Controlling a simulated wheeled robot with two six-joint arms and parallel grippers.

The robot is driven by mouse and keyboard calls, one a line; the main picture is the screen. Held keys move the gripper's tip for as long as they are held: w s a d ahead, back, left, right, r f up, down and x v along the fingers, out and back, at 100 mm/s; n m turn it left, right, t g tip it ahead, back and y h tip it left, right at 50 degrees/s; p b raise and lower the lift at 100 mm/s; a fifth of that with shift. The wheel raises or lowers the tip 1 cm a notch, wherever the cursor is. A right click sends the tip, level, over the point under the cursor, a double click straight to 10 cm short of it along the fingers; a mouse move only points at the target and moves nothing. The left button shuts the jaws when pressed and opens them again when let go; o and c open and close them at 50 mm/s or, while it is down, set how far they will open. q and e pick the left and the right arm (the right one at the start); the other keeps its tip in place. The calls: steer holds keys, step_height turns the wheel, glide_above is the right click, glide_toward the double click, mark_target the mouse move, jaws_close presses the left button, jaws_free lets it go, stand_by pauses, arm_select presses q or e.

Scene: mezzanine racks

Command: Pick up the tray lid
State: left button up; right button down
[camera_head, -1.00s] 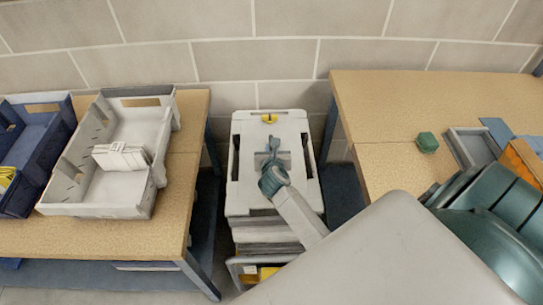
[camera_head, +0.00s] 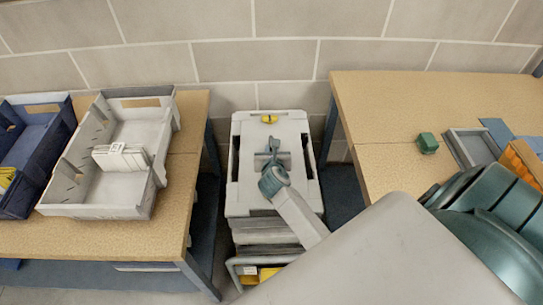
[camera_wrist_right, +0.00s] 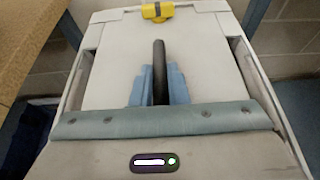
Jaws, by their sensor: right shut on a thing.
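The tray lid (camera_head: 247,195) is a light grey flat panel with long dark slots at its sides. It lies on top of a grey stack between the two tables. A yellow piece with a dark centre (camera_head: 269,118) is at its far edge, and it also shows in the right wrist view (camera_wrist_right: 157,11). My right gripper (camera_head: 273,152) is over the middle of the lid. In the right wrist view its blue-grey fingers (camera_wrist_right: 159,84) are shut on a dark upright handle (camera_wrist_right: 159,62) of the lid. I cannot tell whether the lid is clear of the stack. My left gripper is not in view.
The left table (camera_head: 185,165) holds a grey bin (camera_head: 122,211) with white packets and a blue bin (camera_head: 65,132). The right table (camera_head: 385,110) holds a green block (camera_head: 427,143) and a grey tray (camera_head: 461,150). A block wall (camera_head: 230,60) stands close behind.

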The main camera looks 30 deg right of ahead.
step_height(320, 180, up, 28)
steer(key=p, duration=1.5)
steer(key=shift+p, duration=0.4)
